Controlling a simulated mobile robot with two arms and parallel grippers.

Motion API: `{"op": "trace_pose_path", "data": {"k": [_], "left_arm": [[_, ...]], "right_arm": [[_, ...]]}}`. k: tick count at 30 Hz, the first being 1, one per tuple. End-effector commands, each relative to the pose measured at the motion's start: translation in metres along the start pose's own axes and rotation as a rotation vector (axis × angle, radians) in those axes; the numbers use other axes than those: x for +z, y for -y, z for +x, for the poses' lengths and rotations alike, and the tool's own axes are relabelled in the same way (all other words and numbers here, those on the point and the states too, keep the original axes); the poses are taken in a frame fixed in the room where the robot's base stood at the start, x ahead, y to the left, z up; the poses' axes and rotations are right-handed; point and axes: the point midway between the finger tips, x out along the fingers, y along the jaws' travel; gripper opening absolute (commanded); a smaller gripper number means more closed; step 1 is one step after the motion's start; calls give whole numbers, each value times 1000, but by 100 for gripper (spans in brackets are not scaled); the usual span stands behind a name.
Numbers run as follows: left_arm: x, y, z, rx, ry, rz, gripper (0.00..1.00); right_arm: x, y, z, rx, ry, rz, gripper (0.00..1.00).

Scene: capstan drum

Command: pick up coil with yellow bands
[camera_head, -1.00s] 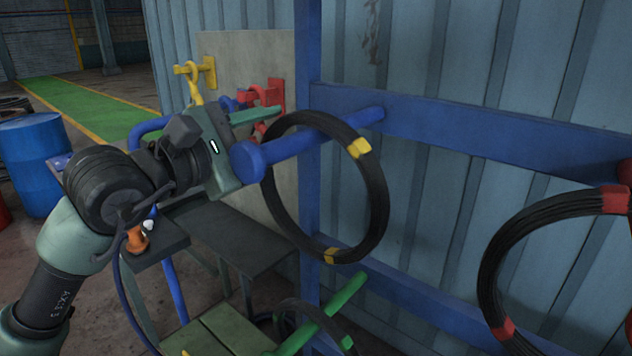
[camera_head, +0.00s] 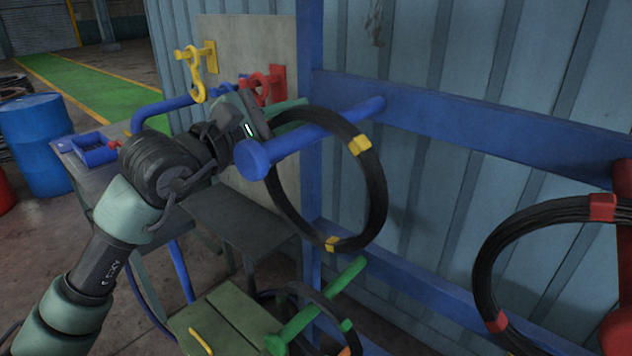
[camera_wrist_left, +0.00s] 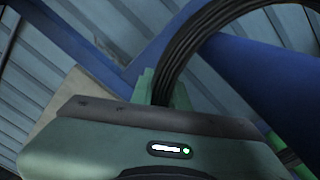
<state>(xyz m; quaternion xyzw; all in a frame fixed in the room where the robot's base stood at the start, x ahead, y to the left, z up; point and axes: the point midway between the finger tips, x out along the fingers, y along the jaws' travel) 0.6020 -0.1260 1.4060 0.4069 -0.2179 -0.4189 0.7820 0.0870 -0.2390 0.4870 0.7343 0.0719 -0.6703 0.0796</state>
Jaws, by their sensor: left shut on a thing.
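The coil with yellow bands (camera_head: 376,190) is a black ring that hangs around the blue peg (camera_head: 320,137) of the blue rack. One yellow band is at its upper right and one at its bottom. My left gripper (camera_head: 290,112) is at the coil's upper left, behind the blue peg, and is shut on the coil. In the left wrist view the black strands (camera_wrist_left: 180,65) run between the green fingers (camera_wrist_left: 165,88). The peg still passes through the ring. My right gripper is not in view.
A coil with red bands (camera_head: 482,265) hangs at the right on a red peg. Below, a green peg (camera_head: 318,305) holds a coil with green bands. Red and yellow hooks (camera_head: 196,75) are on a grey board behind my left arm. A blue barrel (camera_head: 38,145) stands far left.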

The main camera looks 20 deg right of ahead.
Motion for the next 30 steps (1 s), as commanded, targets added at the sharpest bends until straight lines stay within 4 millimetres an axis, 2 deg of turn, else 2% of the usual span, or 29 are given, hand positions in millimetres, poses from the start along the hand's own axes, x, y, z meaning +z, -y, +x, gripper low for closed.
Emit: {"op": "trace_pose_path", "data": {"k": [14,30], "left_arm": [[1,0,0,0,1,0,0],[1,0,0,1,2,0,0]], "right_arm": [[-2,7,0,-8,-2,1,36],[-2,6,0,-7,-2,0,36]]}}
